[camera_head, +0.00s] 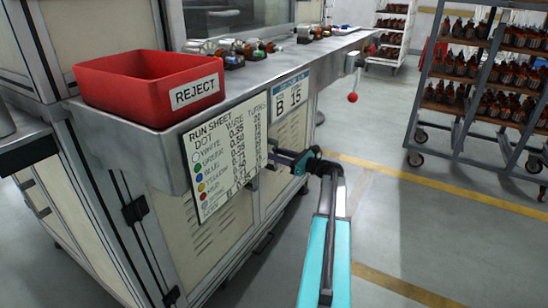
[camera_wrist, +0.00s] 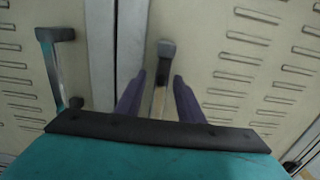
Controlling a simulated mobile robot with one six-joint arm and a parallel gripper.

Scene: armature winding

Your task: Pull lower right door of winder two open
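The machine's front has two cream, vented lower doors. The right door (camera_head: 287,132) and left door (camera_head: 215,245) look shut, and in the wrist view a grey seam runs between them. The right door's handle (camera_wrist: 160,88), an upright bar with a dark top mount, stands just right of this seam. My gripper (camera_wrist: 157,85) is open, its two purple fingers on either side of that handle with gaps visible. I cannot tell how deep the handle sits between them. In the head view, my gripper (camera_head: 282,157) reaches the door front, its tips partly hidden by the run sheet.
The left door's handle (camera_wrist: 58,70) is close by. A run sheet (camera_head: 225,160) and a B 15 sign (camera_head: 290,97) hang above the doors. A red reject bin (camera_head: 150,85) sits on the ledge. A rack (camera_head: 480,85) stands right, with free floor (camera_head: 410,225) before it.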

